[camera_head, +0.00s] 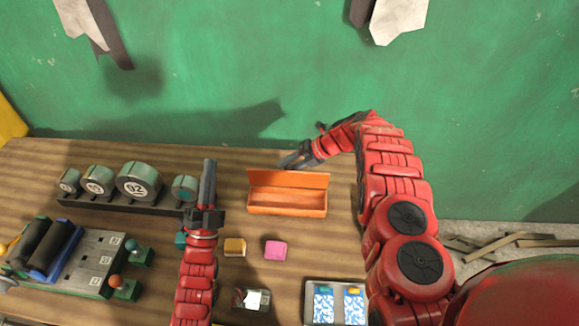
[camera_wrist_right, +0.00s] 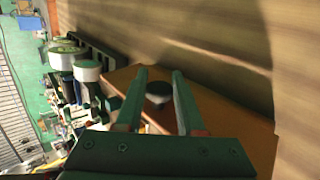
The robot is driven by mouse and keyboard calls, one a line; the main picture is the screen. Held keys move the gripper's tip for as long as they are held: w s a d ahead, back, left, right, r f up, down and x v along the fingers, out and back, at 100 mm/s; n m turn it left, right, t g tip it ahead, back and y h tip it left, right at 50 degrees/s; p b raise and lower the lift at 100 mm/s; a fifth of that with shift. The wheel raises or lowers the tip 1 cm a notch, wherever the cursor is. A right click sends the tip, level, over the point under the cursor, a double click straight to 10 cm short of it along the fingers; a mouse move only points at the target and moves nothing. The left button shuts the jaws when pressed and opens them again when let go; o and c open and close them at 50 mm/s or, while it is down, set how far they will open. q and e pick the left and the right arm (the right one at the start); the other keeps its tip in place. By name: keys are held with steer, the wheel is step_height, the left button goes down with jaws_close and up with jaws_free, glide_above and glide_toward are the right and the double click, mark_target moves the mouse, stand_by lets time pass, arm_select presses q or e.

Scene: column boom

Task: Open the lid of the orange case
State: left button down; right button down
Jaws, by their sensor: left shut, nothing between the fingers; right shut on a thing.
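The orange case (camera_head: 287,211) stands on the table with its lid (camera_head: 288,179) raised at the back edge. The case's inside shows and looks empty. My right gripper (camera_head: 287,163) is behind the top of the raised lid. In the right wrist view its fingers (camera_wrist_right: 158,78) are on both sides of a dark round knob (camera_wrist_right: 158,91) on the orange lid (camera_wrist_right: 222,118), shut on it. My left gripper (camera_head: 209,166) is shut and empty, left of the case and apart from it, pointing toward the back.
A row of round numbered weights (camera_head: 139,182) stands at the left. A tray (camera_head: 308,302) with patterned cards is at the front. The green wall (camera_head: 220,60) rises behind the table.

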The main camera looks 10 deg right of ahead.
arm_select(q)
steer(key=w+d+f+m+g+y, duration=0.1)
steer(key=w+d+f+m+g, duration=0.1)
steer(key=w+d+m+g, duration=0.35)
steer(key=w+d+f+m+g+y, duration=0.1)
steer(key=w+d+f+m+g, duration=0.2)
steer(key=d+m, duration=0.45)
steer(key=s+d+f+m+g+y, duration=0.2)
steer(key=s+d+m+g+y, duration=0.45)
steer(key=m, duration=0.35)
glide_toward(289, 166)
steer(key=x, duration=0.4)
steer(key=shift+w+f, duration=0.2)
steer(key=shift+f, duration=0.1)
steer(key=shift+w+d+f, duration=0.2)
steer(key=shift+w+f, duration=0.2)
steer(key=shift+w, duration=0.2)
